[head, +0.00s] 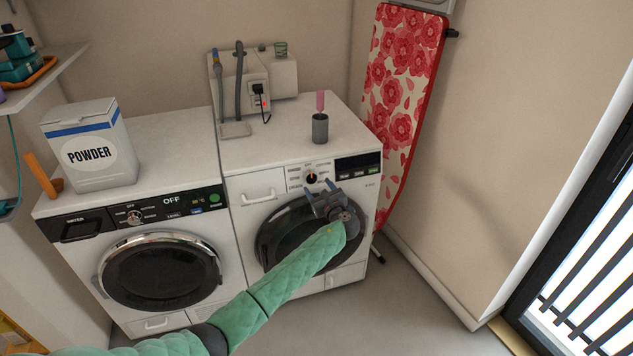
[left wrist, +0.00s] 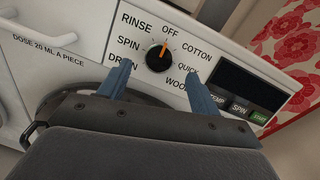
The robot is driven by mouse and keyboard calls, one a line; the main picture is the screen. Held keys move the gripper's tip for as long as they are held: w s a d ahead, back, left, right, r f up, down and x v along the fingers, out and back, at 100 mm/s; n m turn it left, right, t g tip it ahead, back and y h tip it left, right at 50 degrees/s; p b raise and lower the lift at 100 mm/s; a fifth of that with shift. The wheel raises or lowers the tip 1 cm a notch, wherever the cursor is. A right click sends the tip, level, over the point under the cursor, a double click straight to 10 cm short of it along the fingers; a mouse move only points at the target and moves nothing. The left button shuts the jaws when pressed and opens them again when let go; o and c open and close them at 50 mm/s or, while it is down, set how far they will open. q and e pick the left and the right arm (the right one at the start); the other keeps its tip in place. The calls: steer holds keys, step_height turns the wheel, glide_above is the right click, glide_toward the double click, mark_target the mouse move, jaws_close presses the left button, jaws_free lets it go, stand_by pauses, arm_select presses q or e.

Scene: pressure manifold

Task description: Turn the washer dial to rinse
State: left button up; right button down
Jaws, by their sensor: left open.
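The washer dial (left wrist: 158,57) is a black knob with an orange pointer on the white front of the right-hand machine. The pointer is at the OFF mark, and RINSE (left wrist: 136,23) is printed up and left of the dial. In the head view the dial (head: 311,178) is small, just beyond the fingertips. My left gripper (head: 318,189) is open in front of the panel. In the left wrist view its two blue fingers (left wrist: 157,72) stand apart below and to either side of the dial, with no clear contact. My right gripper is not in view.
A second machine (head: 70,205) with its own dial (head: 133,217) stands at left, with a powder box (head: 116,165) on top. A grey cup (head: 320,130) stands on the washer. A flowered ironing board (head: 405,80) leans at right. Open floor (head: 415,310) lies in front.

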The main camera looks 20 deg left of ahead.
mark_target(312, 179)
arm_select(q)
steer(key=shift+p+x, duration=0.3)
steer(key=shift+x, duration=2.1)
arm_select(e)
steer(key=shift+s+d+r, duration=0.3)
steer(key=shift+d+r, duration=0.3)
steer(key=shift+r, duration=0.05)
arm_select(q)
steer(key=c, duration=1)
steer(key=shift+f+n+b, duration=0.15)
steer(key=shift+n+b, duration=0.45)
steer(key=shift+n, duration=0.2)
steer(key=n+b, duration=0.1)
steer(key=n, duration=0.1)
steer(key=n+g+b, duration=0.1)
steer(key=n, duration=0.1)
steer(key=shift+d+n+g+y, duration=0.15)
steer(key=shift+n+g+y, duration=0.15)
steer(key=shift+n+g+b, duration=0.6)
steer(key=shift+n+b, duration=0.45)
steer(key=shift+n, duration=0.95)
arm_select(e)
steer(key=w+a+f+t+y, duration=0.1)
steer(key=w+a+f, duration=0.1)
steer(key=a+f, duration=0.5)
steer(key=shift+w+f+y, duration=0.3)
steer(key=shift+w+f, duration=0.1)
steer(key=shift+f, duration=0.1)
arm_select(q)
steer(key=o, duration=1)
